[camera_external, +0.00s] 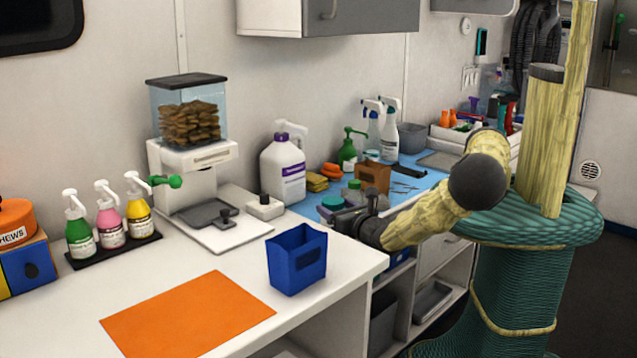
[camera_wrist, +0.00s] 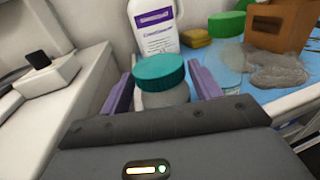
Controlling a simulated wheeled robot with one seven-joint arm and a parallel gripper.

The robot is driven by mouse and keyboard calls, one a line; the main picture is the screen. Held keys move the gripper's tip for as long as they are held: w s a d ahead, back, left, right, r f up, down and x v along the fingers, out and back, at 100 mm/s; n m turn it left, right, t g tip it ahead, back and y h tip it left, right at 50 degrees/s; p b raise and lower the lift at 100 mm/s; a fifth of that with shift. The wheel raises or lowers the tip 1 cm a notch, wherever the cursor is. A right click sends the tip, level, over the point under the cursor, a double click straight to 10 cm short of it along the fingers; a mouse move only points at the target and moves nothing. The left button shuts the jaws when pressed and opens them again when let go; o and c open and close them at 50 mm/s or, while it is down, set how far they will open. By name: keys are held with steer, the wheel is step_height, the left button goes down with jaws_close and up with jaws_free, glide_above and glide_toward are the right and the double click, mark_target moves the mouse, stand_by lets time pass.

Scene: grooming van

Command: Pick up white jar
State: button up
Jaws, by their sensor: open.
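A jar with a teal lid and a pale, whitish body (camera_wrist: 160,72) stands upright at the edge of the blue mat. In the external view its lid (camera_external: 332,202) shows just beyond my gripper (camera_external: 350,212), which partly hides the jar. In the wrist view my gripper (camera_wrist: 160,90) is open, with one purple finger on each side of this jar. I cannot tell whether either finger touches it. My gripper's body hides the jar's lower part. A second, clear jar with a green lid (camera_wrist: 226,45) stands to the right, outside the fingers.
A white conditioner jug (camera_external: 283,168) stands behind the jar. A brown box (camera_external: 373,177) and yellow sponges (camera_external: 317,182) lie on the blue mat (camera_external: 415,181). A small white block with a black knob (camera_wrist: 45,75) is at left. A blue bin (camera_external: 297,262) stands on the counter.

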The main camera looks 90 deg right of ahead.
steer(key=shift+x, duration=2)
steer(key=shift+c, duration=0.2)
steer(key=c, duration=0.8)
steer(key=shift+c, duration=0.2)
step_height(320, 180, up, 10)
steer(key=shift+r+p, duration=0.1)
steer(key=shift+p, duration=0.5)
